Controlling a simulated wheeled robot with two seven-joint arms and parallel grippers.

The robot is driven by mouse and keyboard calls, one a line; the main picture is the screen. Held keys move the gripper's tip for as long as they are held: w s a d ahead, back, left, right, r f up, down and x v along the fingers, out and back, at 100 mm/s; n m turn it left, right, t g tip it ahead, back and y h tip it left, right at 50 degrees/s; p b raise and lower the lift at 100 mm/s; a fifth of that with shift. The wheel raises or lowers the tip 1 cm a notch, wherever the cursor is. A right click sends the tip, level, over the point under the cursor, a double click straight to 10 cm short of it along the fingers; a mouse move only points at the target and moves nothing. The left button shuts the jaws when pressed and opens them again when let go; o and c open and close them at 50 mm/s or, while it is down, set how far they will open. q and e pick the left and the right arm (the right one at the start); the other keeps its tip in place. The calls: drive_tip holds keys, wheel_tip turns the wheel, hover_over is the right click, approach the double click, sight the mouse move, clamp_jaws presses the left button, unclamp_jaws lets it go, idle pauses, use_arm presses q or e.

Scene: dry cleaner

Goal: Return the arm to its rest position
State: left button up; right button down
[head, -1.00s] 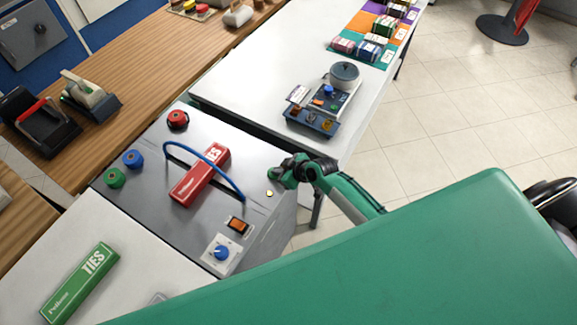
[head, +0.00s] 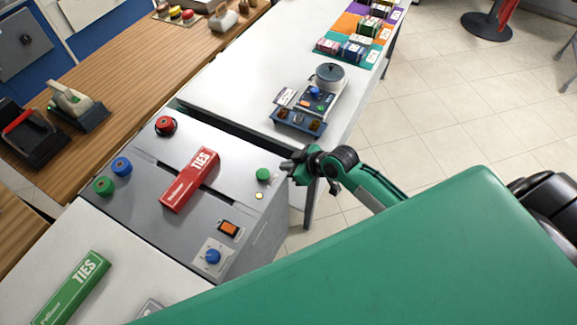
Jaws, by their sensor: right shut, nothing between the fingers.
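My right arm comes in from the right, green with dark joints. Its gripper (head: 293,168) is dark and small in the head view. It is shut and empty, in the air just right of the grey machine (head: 220,222), near the green button (head: 263,175) on the machine's right edge. No contact between gripper and button shows. A red box marked TIES (head: 190,180) lies across the slot on the machine top. My left gripper is not in view.
A red knob (head: 166,126), blue button (head: 121,166), green button (head: 103,186), orange switch (head: 228,229) and blue dial (head: 212,257) sit on the machine. A green TIES box (head: 70,290) lies at lower left. A white table (head: 235,78) bears a scale (head: 322,100).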

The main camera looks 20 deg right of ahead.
drive_tip(key=shift+r, duration=0.15)
idle(0.3)
drive_tip(key=s+d+f+m+g+h+b, duration=0.1)
drive_tip(key=s+d+f, duration=0.25)
drive_tip(key=f, duration=0.75)
drive_tip(key=s+d+f+m+g+h, duration=0.15)
drive_tip(key=s+f, duration=0.35)
drive_tip(key=f, duration=0.6)
drive_tip(key=s+d+f+m+h+b, duration=0.1)
drive_tip(key=s+d+f+m+h, duration=0.2)
drive_tip(key=f, duration=0.8)
drive_tip(key=s+a+f+g, duration=0.1)
drive_tip(key=s+f, duration=0.4)
drive_tip(key=s, duration=0.5)
drive_tip(key=s+a+f+g+b, duration=0.1)
drive_tip(key=s+f+g, duration=0.1)
drive_tip(key=s+f, duration=0.4)
drive_tip(key=s+f+g, duration=0.1)
drive_tip(key=s+f, duration=0.5)
drive_tip(key=s, duration=1)
drive_tip(key=shift+a, duration=0.4)
drive_tip(key=shift+f+g, duration=0.1)
drive_tip(key=shift+g, duration=0.15)
